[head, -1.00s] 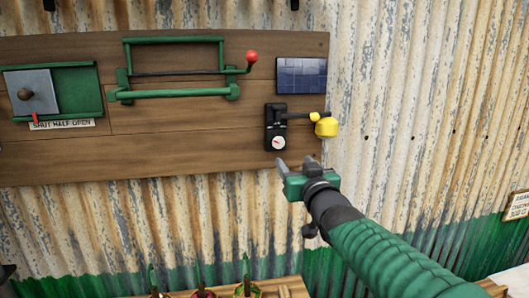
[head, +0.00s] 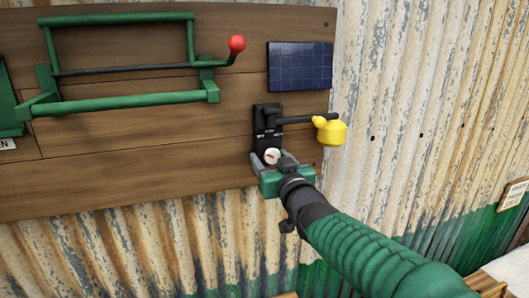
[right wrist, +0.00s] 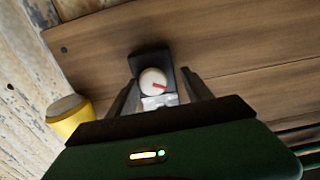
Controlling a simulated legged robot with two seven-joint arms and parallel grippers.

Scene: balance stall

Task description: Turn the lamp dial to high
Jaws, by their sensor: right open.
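The lamp dial (head: 271,156) is a small white knob with a red pointer mark, low on a black plate (head: 267,120) fixed to the wooden board. It also shows in the right wrist view (right wrist: 153,82), between and beyond my fingers. A yellow lamp (head: 331,130) hangs on a black arm from the plate's upper part. My right gripper (head: 270,164) is open at the dial's lower edge, its fingers to either side of the dial. In the right wrist view my right gripper (right wrist: 163,95) shows a gap around the dial; contact cannot be told. My left gripper is out of view.
A blue solar panel (head: 300,66) is above the plate. A green frame (head: 130,98) with a red-knobbed lever (head: 236,44) is to the left. The wooden board (head: 150,185) is on a corrugated wall (head: 420,110). The space right of the lamp is clear.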

